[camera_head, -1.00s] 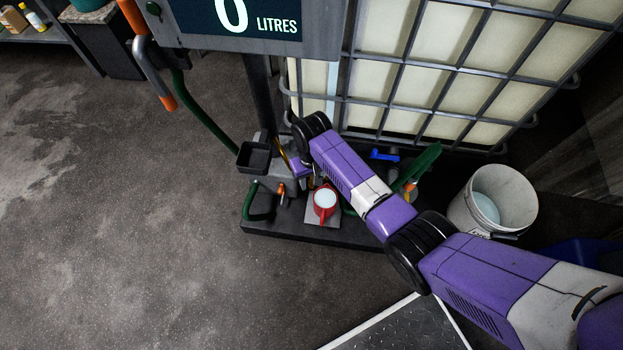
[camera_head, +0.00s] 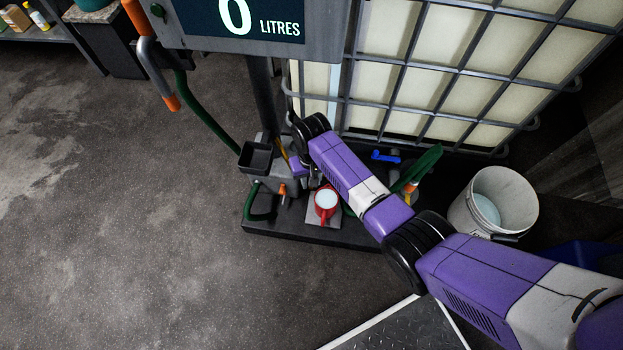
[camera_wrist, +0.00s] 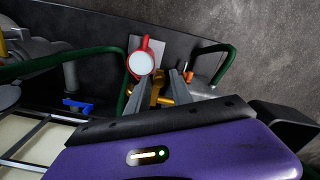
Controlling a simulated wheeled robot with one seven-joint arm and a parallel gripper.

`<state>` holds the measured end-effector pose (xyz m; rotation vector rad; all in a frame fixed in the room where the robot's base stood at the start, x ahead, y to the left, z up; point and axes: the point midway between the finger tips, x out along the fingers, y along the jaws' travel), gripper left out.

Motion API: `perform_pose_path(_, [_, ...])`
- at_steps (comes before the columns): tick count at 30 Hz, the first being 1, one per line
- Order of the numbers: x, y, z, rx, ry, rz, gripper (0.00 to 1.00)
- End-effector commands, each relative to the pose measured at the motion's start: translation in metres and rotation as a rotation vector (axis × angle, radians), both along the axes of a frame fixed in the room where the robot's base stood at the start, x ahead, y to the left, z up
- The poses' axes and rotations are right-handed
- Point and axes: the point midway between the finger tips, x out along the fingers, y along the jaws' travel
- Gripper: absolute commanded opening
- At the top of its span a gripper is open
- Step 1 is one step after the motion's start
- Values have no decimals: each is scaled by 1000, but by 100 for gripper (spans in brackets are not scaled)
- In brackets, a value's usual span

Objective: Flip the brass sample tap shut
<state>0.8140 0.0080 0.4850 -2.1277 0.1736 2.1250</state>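The brass sample tap (camera_wrist: 165,92) shows in the wrist view as yellow brass pieces between and behind my fingers. My gripper (camera_wrist: 164,78) has its two grey fingers apart, one on each side of part of the brass. I cannot tell whether either finger touches it. The lever's exact position is partly hidden by the fingers. A red jug (camera_wrist: 142,63) with pale contents stands just beyond the fingertips on a light plate.
The column's display (camera_head: 250,18) reads 0 LITRES. Green hoses (camera_head: 260,212) loop beside the dark base. A blue-handled valve (camera_head: 385,156) and caged tank (camera_head: 440,70) lie behind my arm. A white bucket (camera_head: 462,214) stands at right. The floor at left is clear.

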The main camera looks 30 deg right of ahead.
Motion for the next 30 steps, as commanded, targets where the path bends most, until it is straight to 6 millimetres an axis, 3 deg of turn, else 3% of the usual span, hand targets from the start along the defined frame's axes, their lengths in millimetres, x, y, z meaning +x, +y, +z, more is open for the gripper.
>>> perform_pose_path(12, [0,0,4,-1,0,1,40])
perform_pose_path(24, [0,0,63,0,-1,1,40])
perform_pose_path(30, [0,-1,77,0,0,0,40])
